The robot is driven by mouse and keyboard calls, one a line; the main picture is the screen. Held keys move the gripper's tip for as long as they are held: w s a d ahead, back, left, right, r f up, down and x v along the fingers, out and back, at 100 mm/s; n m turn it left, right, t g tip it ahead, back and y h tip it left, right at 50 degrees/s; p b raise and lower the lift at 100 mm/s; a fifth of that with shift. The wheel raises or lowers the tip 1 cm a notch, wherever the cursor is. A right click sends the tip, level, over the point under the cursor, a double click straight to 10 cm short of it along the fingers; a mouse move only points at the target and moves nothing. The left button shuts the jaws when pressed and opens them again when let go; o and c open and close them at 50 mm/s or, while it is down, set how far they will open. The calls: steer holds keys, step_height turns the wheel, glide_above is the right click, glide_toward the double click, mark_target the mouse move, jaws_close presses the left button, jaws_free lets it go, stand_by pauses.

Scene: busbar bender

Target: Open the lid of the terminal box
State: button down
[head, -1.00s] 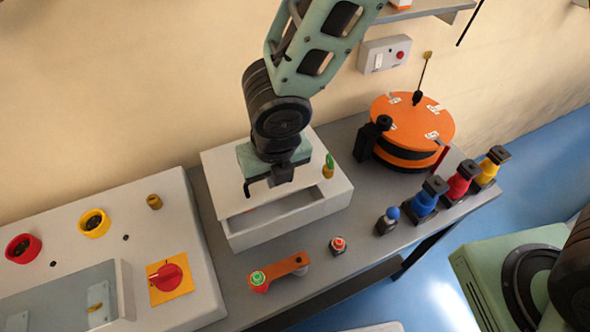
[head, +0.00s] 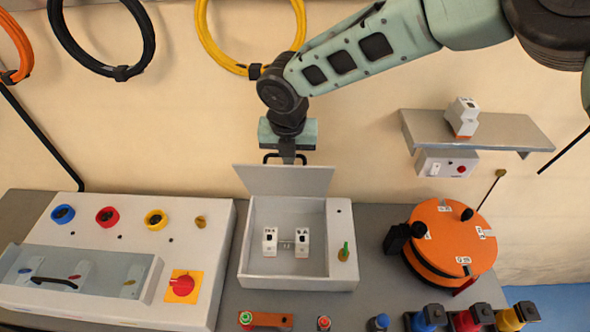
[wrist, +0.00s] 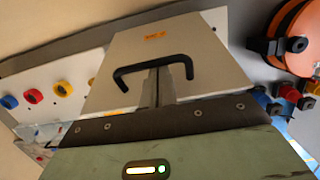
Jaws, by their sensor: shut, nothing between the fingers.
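The terminal box (head: 245,268) is a white box on the grey bench in the head view. Its lid (head: 285,180) stands raised at the back edge, leaning toward the wall, and the inside is exposed. Two white modules (head: 270,241) sit inside the box. My gripper (head: 287,158) is shut at the top of the lid, by a black handle (head: 272,156). In the wrist view the lid's outer face (wrist: 200,55) shows the black handle (wrist: 150,62), with my shut fingers (wrist: 158,85) at the handle's open side. Nothing is between the fingers.
A white panel (head: 75,215) with coloured sockets and a red knob stands left of the box. An orange reel (head: 452,238) stands at right. A wall shelf (head: 420,128) hangs above it. Coloured cable coils (head: 205,45) hang on the wall. Small parts line the bench's front edge.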

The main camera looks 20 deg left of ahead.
steer(key=shift+w+a+r, duration=0.2)
steer(key=shift+w, duration=0.4)
steer(key=shift+w+a+r, duration=0.15)
steer(key=shift+w, duration=0.45)
steer(key=shift+s, duration=0.1)
